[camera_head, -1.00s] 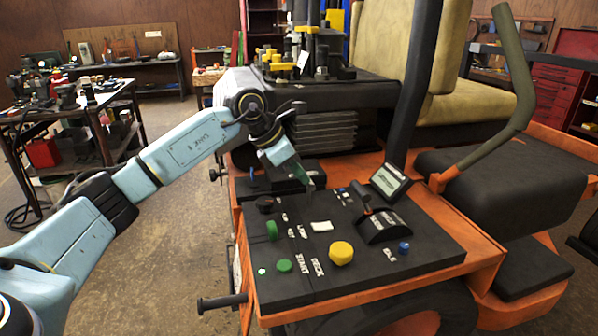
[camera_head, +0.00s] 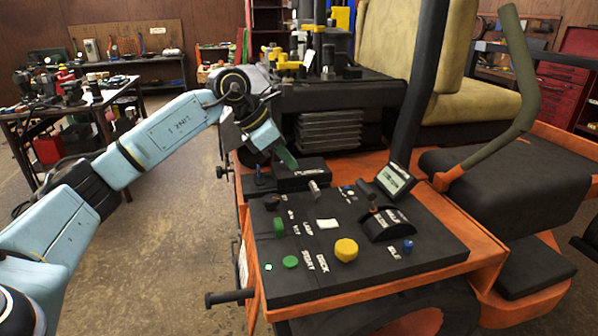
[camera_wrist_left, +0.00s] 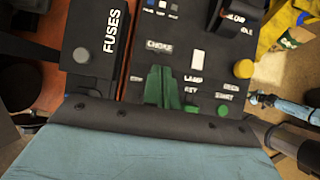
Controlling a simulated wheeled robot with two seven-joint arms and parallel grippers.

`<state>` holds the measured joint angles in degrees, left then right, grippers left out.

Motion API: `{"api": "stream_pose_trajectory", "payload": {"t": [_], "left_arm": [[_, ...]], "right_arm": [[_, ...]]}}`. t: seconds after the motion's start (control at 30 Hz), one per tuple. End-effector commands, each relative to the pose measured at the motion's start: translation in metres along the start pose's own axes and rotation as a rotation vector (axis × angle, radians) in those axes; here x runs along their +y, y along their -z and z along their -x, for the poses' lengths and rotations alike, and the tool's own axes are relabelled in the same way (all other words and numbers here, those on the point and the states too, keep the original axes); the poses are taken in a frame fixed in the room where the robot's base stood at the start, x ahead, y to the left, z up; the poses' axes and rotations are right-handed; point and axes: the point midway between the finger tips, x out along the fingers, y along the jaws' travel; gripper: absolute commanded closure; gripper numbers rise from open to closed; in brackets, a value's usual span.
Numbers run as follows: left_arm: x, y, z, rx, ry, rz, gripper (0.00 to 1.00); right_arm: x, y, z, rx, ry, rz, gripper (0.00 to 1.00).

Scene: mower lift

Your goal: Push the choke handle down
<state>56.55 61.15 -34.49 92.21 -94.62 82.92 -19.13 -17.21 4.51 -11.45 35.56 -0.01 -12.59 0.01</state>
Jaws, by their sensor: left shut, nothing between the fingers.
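The choke handle (camera_head: 315,189) is a small light grey stub on the far part of the black control panel (camera_head: 420,242). In the left wrist view the CHOKE label (camera_wrist_left: 159,46) shows just beyond my fingertips; the handle's tilt is hard to tell. My left gripper (camera_head: 287,158) has green fingers, shut together and empty. In the head view it is above and to the left of the handle, apart from it. The left wrist view shows the closed fingers (camera_wrist_left: 162,86) pointing at the panel.
Near the handle are a white lamp switch (camera_head: 327,224), a yellow knob (camera_head: 346,250) and a green key (camera_head: 279,226). The black fuse box (camera_head: 299,175) stands behind. A throttle lever (camera_head: 386,223) and small display (camera_head: 395,180) are on the right. Open floor lies left of the mower.

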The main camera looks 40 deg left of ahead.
Motion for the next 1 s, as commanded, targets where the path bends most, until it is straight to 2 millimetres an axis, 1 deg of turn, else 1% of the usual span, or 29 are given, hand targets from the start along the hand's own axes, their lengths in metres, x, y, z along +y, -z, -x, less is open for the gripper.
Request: {"api": "stream_pose_trajectory", "payload": {"t": [0.03,0.1,0.2,0.3,0.4,0.57,1.0], "left_arm": [[0.001,0.001,0.011,0.000,-0.002,0.000,1.00],[0.000,0.001,0.026,-0.001,-0.002,-0.001,1.00],[0.000,0.000,0.045,-0.001,-0.001,-0.001,1.00],[0.000,0.000,0.059,0.000,0.000,0.000,1.00],[0.000,0.000,0.067,-0.001,0.000,-0.001,1.00],[0.000,0.000,0.070,0.000,0.002,0.000,1.00],[0.000,0.000,0.070,-0.001,0.001,0.000,1.00]], "right_arm": [[0.000,-0.001,-0.003,0.000,0.000,0.000,0.64],[0.000,-0.001,-0.004,-0.001,0.000,0.000,0.64],[0.000,-0.001,-0.005,-0.001,0.000,0.000,0.64],[0.000,0.000,-0.005,0.000,0.000,0.000,0.64],[0.000,0.000,-0.005,0.000,0.000,0.000,0.64],[0.000,-0.001,-0.005,0.000,0.000,0.000,0.64],[0.001,-0.001,-0.005,-0.001,-0.001,0.001,0.64]]}}
